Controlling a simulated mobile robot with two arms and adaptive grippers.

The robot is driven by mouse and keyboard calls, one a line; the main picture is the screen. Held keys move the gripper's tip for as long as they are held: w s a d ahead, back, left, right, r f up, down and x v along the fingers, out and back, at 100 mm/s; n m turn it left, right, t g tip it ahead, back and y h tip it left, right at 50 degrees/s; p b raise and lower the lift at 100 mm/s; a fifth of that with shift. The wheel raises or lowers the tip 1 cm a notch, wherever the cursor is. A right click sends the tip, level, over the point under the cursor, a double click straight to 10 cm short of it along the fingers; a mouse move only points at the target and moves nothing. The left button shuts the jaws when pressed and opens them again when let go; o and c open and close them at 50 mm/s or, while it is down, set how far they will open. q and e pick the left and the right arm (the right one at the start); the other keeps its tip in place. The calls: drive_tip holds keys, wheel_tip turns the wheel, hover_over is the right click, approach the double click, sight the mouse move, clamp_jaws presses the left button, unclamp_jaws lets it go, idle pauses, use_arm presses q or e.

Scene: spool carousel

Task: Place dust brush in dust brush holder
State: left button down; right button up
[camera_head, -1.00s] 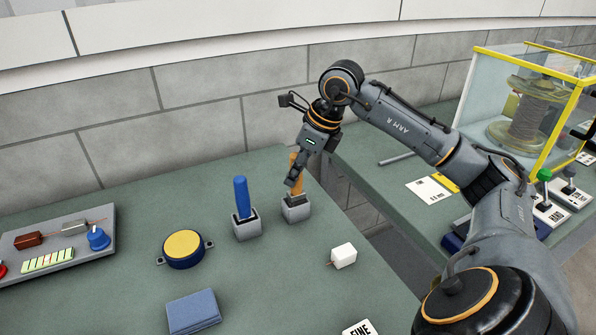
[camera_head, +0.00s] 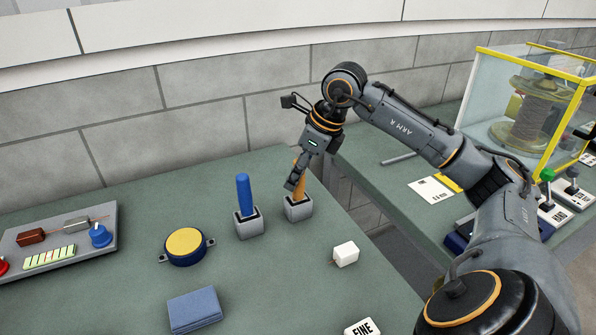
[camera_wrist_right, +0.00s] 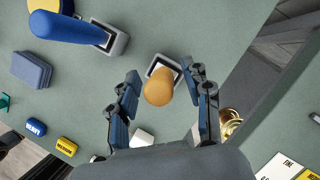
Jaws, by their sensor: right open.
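The dust brush, seen as an orange-brown handle (camera_head: 300,181), stands upright in a grey square holder (camera_head: 299,209) on the green table. Its bristles are hidden inside the holder. My right gripper (camera_head: 296,182) is above the holder, with its fingers down beside the handle. In the right wrist view the open fingers of my right gripper (camera_wrist_right: 165,78) are on either side of the handle (camera_wrist_right: 158,89), with gaps showing. The holder (camera_wrist_right: 164,67) lies beyond the handle's round end. My left gripper is not in view.
A blue-handled tool (camera_head: 243,194) stands in a similar grey holder (camera_head: 249,229) close by on the left. A yellow-topped blue round container (camera_head: 185,246), a blue block (camera_head: 194,310) and a white block (camera_head: 346,254) lie nearer. A gap separates this table from the right one.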

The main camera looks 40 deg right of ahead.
drive_tip(key=shift+r, duration=0.3)
drive_tip(key=p+v, duration=0.2)
drive_tip(key=v, duration=1)
drive_tip(key=shift+r, duration=0.3)
